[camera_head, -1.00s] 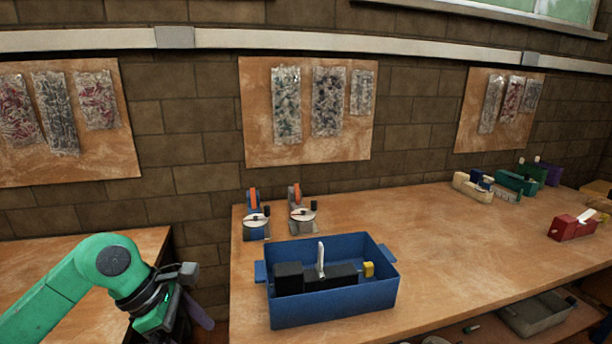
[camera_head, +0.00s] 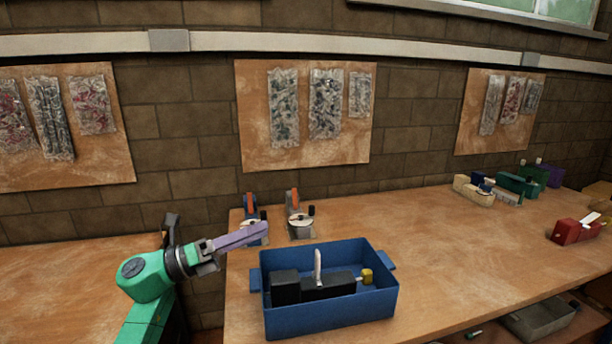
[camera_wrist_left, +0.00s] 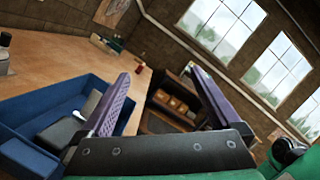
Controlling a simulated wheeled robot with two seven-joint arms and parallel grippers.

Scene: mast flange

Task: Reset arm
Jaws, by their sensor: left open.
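My left arm comes in from the left in the head view. Its gripper (camera_head: 240,238) points right, above the workbench's left end and up and left of the blue bin. In the left wrist view the two purple fingers (camera_wrist_left: 165,95) stand wide apart with nothing between them. The blue bin (camera_head: 330,318) sits on the bench and holds black blocks (camera_head: 312,286), an upright white piece and a small yellow piece (camera_head: 367,277). The bin also shows at the lower left of the left wrist view (camera_wrist_left: 72,92). My right gripper is not in view.
Two small devices with orange handles (camera_head: 294,200) stand behind the bin; my gripper partly covers the left one. Several tape dispensers, one red (camera_head: 573,232), stand at the bench's right. The bench (camera_head: 440,260) is clear right of the bin. A lower shelf holds a grey tray (camera_head: 540,318).

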